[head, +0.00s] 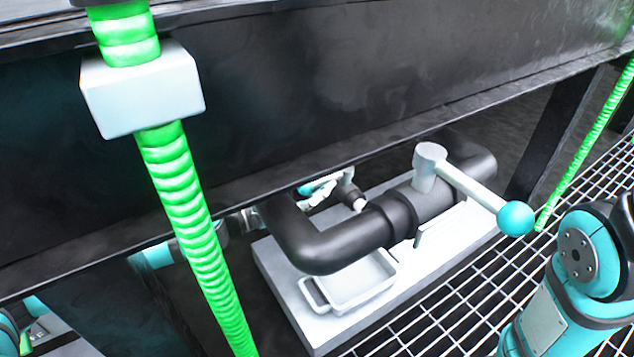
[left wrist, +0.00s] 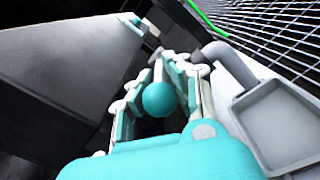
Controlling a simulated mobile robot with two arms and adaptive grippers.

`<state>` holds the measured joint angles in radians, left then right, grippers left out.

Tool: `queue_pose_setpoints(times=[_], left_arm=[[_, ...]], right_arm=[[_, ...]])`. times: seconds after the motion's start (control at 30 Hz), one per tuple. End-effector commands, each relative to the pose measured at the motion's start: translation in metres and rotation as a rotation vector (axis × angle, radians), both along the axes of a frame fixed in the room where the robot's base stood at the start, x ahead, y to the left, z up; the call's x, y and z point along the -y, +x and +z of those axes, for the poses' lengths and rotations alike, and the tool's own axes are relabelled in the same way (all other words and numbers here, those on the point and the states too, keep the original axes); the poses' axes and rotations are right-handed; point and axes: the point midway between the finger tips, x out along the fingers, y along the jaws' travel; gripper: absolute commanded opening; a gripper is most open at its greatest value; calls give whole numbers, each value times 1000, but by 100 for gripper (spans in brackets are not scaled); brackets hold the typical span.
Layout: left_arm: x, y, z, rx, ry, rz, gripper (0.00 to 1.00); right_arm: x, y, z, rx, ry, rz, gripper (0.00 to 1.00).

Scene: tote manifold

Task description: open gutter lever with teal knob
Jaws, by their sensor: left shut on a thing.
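In the head view, a pale lever arm (head: 466,183) slants down right from a hub on the black pipe (head: 335,245) to a teal knob (head: 515,217). My left gripper (head: 340,190) reaches from the left under the dark beam, behind the pipe and well left of this knob. In the left wrist view, my left gripper (left wrist: 163,85) is shut on a round teal ball (left wrist: 159,100). What the ball is fixed to is hidden, and I cannot tell whether it belongs to another lever. My right gripper is out of view.
A grey tray with a handle (head: 358,292) sits by the pipe on a pale base plate (head: 275,270); the tray also shows in the left wrist view (left wrist: 285,125). The large dark beam (head: 300,90) overhangs my left gripper. A green hose (head: 185,200) hangs in front.

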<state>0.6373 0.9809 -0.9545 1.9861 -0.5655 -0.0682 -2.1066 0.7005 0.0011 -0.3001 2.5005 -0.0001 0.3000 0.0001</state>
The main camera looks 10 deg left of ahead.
Motion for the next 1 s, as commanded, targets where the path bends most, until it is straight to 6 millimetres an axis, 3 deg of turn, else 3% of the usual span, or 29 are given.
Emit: queue_pose_setpoints(times=[0.27,0.53,0.87,0.9,1.0], left_arm=[[1,-1,0,-3,1,3,0],[7,-6,0,-8,1,110,0],[7,-7,-4,-5,4,131,0],[7,-7,-4,-6,3,131,14],[7,-7,-4,-6,3,131,27]], right_arm=[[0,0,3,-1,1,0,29],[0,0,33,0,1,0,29],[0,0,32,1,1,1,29],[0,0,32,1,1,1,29],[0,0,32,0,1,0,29]])
